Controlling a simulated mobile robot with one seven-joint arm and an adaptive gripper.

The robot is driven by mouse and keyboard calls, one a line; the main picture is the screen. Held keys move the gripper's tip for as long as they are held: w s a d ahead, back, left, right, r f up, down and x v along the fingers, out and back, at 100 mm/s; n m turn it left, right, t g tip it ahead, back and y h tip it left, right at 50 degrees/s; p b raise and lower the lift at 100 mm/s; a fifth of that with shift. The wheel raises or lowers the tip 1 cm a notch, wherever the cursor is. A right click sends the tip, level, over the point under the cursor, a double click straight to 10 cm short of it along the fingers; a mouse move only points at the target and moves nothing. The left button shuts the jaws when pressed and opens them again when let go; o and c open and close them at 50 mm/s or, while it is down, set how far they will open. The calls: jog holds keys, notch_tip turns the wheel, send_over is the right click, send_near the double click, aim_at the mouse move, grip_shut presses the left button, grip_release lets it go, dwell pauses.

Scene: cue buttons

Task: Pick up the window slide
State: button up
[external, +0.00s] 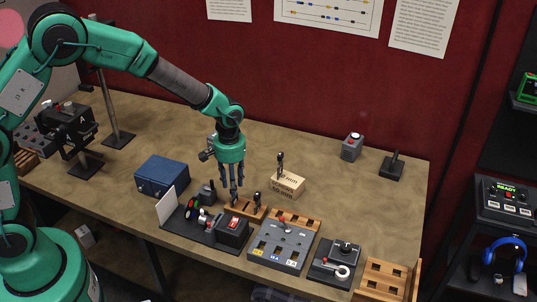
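My gripper (233,188) points straight down over the middle of the table, its dark fingers apart. Just below the fingertips a small dark upright piece (235,200) stands at a wooden rack (232,208). Similar knobbed dark pieces stand just right of it (257,198) and on a printed wooden block (280,160) farther back. I cannot tell which of these is the window slide. Whether the fingers touch the piece below them is too small to tell.
A blue box (162,175) stands left of the gripper. A black panel with a red-lit switch (233,226), a grey button panel (283,248) and a panel with a ring (337,263) line the front edge.

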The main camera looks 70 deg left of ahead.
jog(key=shift+f, duration=0.55)
jog(key=shift+a+f+b, duration=0.1)
jog(key=shift+f+b, duration=0.4)
jog(key=shift+f, duration=2.1)
grip_shut()
